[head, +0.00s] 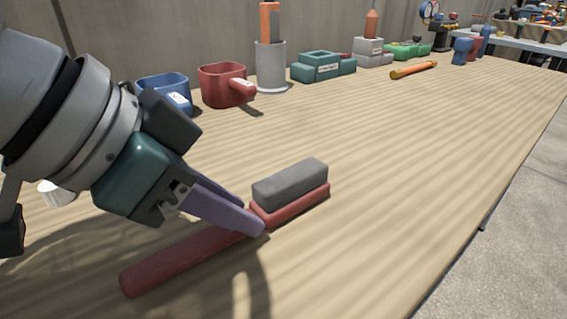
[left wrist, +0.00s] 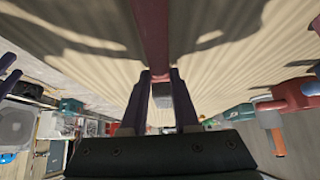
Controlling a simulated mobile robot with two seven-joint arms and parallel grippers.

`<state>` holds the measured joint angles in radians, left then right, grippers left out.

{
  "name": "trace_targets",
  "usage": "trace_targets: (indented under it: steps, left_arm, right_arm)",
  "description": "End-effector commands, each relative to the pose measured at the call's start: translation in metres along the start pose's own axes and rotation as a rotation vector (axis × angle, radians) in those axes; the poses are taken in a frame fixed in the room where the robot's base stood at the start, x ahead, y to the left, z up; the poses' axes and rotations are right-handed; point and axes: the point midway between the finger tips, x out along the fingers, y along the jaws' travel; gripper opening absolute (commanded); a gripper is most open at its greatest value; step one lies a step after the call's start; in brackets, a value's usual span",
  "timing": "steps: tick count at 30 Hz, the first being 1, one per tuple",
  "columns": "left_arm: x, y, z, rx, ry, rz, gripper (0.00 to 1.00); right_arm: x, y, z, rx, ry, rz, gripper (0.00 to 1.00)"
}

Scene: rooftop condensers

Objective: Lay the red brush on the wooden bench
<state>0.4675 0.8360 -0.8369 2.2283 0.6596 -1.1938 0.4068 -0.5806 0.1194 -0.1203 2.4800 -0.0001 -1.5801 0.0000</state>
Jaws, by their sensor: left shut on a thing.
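The red brush (head: 180,262) has a long red handle and a red head with a thick grey block on its upper side. My left gripper (head: 250,226) is shut on the handle close to the head. The brush is low over the wooden bench (head: 410,150), level or nearly so; I cannot tell whether it touches the wood. In the left wrist view the red handle (left wrist: 151,32) runs up from between the purple fingers of the left gripper (left wrist: 161,78), with part of the grey block just beyond them. My right gripper is not in view.
A blue bin (head: 160,90), a red bin (head: 222,84), a grey cup (head: 271,68) and a green box (head: 318,66) line the back by the wall. An orange tube (head: 413,70) lies farther along. The bench's middle and right are clear up to its edge.

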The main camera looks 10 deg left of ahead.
Motion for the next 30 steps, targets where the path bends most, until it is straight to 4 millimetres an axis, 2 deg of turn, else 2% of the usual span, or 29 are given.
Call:
trace_targets:
  steps: [12, 13, 20, 30]
  left_arm:
    - [0.0044, 0.0004, 0.0029, -0.001, 0.002, 0.001, 0.00]
    - [0.0045, 0.0003, 0.0030, -0.001, 0.001, 0.001, 0.31]
    - [0.0043, 0.0002, 0.0028, 0.000, 0.001, 0.001, 0.57]
    - [0.0003, -0.0001, 0.0000, 0.001, 0.003, -0.001, 0.59]
  right_arm:
    - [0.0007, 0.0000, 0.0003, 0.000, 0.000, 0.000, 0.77]
    - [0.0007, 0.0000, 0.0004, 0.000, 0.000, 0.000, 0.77]
    - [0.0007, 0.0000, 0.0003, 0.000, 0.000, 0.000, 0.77]
    - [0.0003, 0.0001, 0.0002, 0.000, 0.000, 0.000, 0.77]
